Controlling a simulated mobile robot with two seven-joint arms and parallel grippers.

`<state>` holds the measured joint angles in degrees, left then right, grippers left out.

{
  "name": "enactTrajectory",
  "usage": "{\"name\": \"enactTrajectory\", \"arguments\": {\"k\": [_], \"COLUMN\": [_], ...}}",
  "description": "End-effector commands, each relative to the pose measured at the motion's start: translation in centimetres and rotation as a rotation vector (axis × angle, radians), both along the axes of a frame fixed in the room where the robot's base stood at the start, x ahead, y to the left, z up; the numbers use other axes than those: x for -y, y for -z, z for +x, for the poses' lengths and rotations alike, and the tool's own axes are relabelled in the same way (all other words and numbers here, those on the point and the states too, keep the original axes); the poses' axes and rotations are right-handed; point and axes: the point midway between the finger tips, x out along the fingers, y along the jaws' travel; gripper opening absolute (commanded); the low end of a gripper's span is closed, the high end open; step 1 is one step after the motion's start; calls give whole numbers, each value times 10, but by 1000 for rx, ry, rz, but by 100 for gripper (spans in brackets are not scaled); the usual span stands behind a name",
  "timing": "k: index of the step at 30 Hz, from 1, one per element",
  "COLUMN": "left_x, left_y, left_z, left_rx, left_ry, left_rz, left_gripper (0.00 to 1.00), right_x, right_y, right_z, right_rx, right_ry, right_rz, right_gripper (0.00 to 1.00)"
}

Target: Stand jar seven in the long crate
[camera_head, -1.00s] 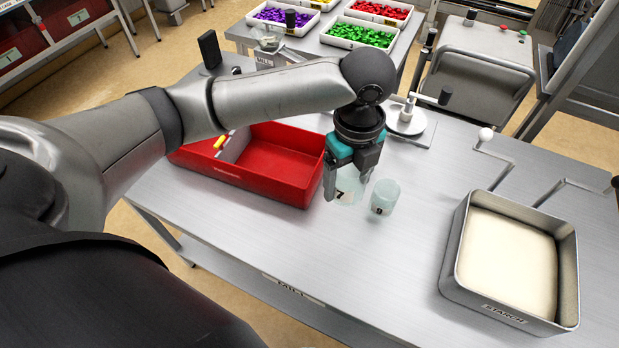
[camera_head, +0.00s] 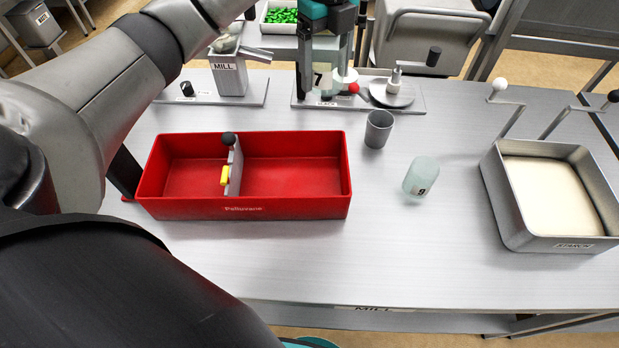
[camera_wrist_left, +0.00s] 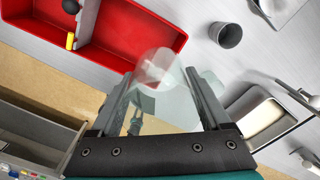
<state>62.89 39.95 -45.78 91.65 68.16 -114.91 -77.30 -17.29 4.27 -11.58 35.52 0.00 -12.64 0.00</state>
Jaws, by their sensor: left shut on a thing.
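My left gripper (camera_head: 326,88) is shut on jar seven (camera_head: 322,75), a clear, pale jar with a "7" label. It holds the jar up, beyond the back right of the crate in the head view. In the left wrist view jar seven (camera_wrist_left: 158,72) sits between the two fingers, its round end outward. The long crate (camera_head: 290,208) is red and open-topped. A grey divider (camera_head: 236,170) with a black knob and yellow tab splits it into a smaller left and a larger right compartment, both looking empty.
A grey cup (camera_head: 379,129) stands right of the crate, and jar nine (camera_head: 420,176) is farther right. A starch tray (camera_head: 545,243) is at the right. The mill (camera_head: 230,75) and a round-plated device (camera_head: 392,93) stand at the back. The front table strip is clear.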

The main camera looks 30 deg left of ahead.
Motion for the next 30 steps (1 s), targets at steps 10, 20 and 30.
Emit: {"name": "enactTrajectory", "arguments": {"k": [10,20,30], "left_x": [-1,-1,-1], "left_y": [72,146,178], "left_z": [-1,0,0], "left_rx": [-6,-2,-3], "left_ry": [-2,-1,-1], "left_rz": [1,2,1], "left_gripper": [26,26,26], "right_x": [6,7,6], "right_y": [6,10,13], "right_z": [2,2,3], "right_rx": [3,4,4], "right_ry": [3,2,1], "right_rz": [-7,-9,-8], "right_gripper": [50,50,50]}}
